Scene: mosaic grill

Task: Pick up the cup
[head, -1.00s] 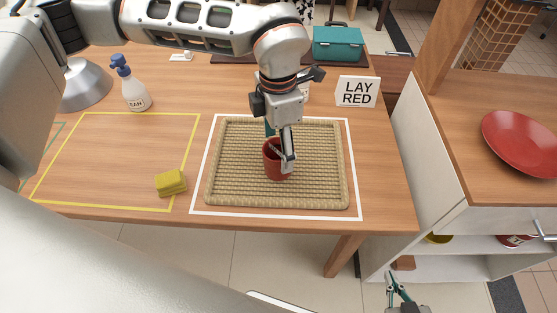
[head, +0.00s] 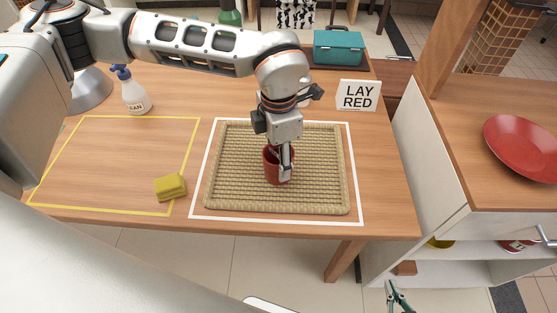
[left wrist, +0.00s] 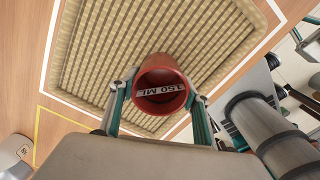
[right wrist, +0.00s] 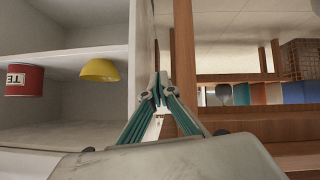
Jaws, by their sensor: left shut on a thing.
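The red cup (head: 271,170) is upright over the woven tray (head: 212,193) in the head view; I cannot tell whether it touches the tray. My left gripper (head: 284,176) comes down from above and is shut on the cup, with one finger on the near right side of it.
A yellow sponge (head: 170,187) and a spray bottle (head: 135,95) are left of the tray. A "LAY RED" sign (head: 358,95) and a teal box (head: 338,47) stand behind. A red plate (head: 523,145) lies on the right counter. A yellow bowl (right wrist: 101,70) is in the cabinet.

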